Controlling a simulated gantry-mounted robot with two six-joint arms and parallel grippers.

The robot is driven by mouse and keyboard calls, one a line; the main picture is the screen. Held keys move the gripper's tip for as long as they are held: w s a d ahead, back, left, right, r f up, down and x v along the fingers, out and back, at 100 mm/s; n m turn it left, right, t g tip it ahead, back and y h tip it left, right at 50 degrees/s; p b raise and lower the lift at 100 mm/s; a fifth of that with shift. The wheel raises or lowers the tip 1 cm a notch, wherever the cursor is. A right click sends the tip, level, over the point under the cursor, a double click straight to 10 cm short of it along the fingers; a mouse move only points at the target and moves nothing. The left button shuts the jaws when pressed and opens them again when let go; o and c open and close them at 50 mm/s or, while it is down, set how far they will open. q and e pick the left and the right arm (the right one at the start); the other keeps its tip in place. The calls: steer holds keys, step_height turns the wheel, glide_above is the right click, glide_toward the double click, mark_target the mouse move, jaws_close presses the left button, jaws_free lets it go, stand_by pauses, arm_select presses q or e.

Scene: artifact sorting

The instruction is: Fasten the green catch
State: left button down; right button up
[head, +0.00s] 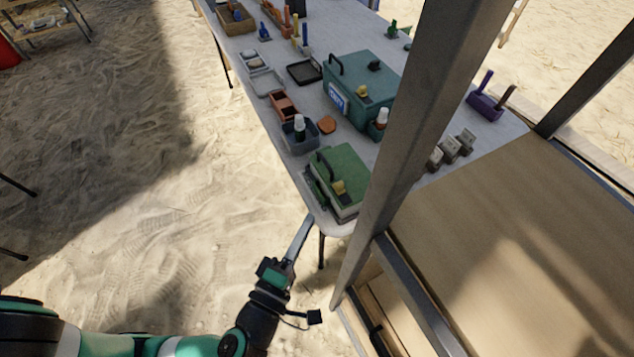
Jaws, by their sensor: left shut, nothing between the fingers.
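A green case (346,163) with a dark handle stands at the near corner of the table, its lid seemingly down. A small yellow catch (339,187) sits on its near side; I cannot tell whether it is fastened. My left gripper (306,225) is shut and empty, just off the table's near corner, below the case and apart from it. My right gripper is not in view.
A larger teal box (375,73) with its own yellow catch (362,91) stands farther back. A grey bin with a white-capped bottle (299,126) is beside the green case. A metal post (425,110) blocks part of the table. Sand lies left of the table.

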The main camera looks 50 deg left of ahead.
mark_target(332, 176)
arm_select(q)
steer(key=b+x, duration=0.4)
steer(key=x, duration=0.5)
steer(key=shift+w+a, duration=0.15)
steer(key=shift+w, duration=0.1)
steer(key=shift+w+a+r, duration=0.1)
steer(key=shift+w, duration=0.15)
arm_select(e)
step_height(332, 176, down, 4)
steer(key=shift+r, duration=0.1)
